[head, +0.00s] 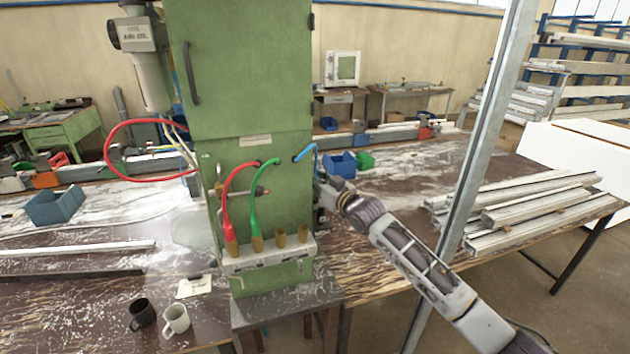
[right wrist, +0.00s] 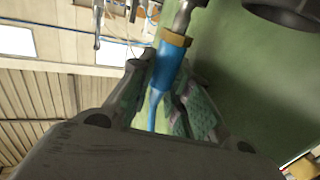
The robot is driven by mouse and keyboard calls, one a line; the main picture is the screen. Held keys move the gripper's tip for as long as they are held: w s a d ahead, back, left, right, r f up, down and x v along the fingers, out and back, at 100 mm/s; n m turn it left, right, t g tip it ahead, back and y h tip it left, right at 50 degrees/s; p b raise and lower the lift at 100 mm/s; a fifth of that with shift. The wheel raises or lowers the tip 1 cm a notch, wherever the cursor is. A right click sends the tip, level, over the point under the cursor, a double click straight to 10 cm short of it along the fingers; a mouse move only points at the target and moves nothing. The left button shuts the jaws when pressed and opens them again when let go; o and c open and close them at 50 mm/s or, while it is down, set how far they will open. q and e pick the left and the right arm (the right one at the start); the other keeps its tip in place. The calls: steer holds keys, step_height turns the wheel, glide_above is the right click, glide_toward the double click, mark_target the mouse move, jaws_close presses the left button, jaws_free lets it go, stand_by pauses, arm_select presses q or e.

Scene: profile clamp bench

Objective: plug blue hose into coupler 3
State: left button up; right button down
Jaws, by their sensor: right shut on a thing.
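The blue hose (head: 306,150) comes out of the green cabinet (head: 245,70) and runs down to my right gripper (head: 322,186). In the right wrist view my right gripper (right wrist: 165,95) is shut on the blue hose's thick end (right wrist: 168,65), which has a brass collar and metal tip. The hose is in the air at the cabinet's right edge, apart from the coupler block (head: 268,256). On the block, the third coupler from the left (head: 281,239) is empty, as is the rightmost coupler (head: 303,233). My left gripper is out of view.
A red hose (head: 228,195) goes to the leftmost coupler and a green hose (head: 254,200) to the second. Two mugs (head: 176,319) stand at lower left. Aluminium profiles (head: 530,210) lie on the right table.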

steer(key=shift+r+p, duration=0.7)
steer(key=shift+r, duration=0.35)
steer(key=shift+s, duration=0.15)
stand_by(0.7)
steer(key=s+d+p, duration=0.1)
steer(key=s+d, duration=0.1)
steer(key=s, duration=0.6)
steer(key=s+d+p, duration=0.1)
steer(key=s+d, duration=0.2)
steer(key=s, duration=0.6)
steer(key=shift+d+p, duration=0.35)
steer(key=shift+p, duration=0.05)
stand_by(3.9)
